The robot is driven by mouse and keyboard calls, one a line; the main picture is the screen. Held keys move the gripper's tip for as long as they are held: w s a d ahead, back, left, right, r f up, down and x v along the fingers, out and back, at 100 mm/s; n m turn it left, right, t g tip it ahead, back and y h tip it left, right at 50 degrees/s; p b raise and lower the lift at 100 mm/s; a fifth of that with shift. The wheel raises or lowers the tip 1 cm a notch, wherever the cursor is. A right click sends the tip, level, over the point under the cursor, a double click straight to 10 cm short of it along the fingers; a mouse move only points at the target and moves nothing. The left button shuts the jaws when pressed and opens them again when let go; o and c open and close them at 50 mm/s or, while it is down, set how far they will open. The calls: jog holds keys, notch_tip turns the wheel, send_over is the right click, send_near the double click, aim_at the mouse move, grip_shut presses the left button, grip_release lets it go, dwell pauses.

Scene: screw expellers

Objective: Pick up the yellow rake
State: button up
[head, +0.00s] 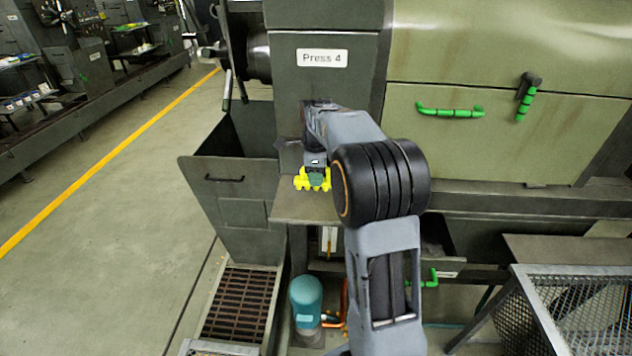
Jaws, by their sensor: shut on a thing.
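The yellow rake (299,183) shows as a small, toothed yellow shape left of the middle of the head view, in front of the press and over a grey shelf (290,208). My gripper (316,172) is at the rake and shut on it. The fingers are small and partly hidden by the arm, so their exact hold is hard to see. A small dark green patch shows at the middle of the yellow shape. I cannot tell whether the rake touches the shelf.
The press labelled "Press 4" (322,58) stands close behind. A dark open bin (230,175) is at left, above a floor grating (238,305). A teal motor (306,298) is below. A mesh crate (585,300) stands lower right. Floor at left is clear.

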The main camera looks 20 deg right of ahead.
jog(key=s+r+b, duration=0.2)
jog(key=s+r, duration=0.8)
jog(key=s, duration=0.4)
jog(key=shift+a+r, duration=0.2)
jog(key=shift+a, duration=0.05)
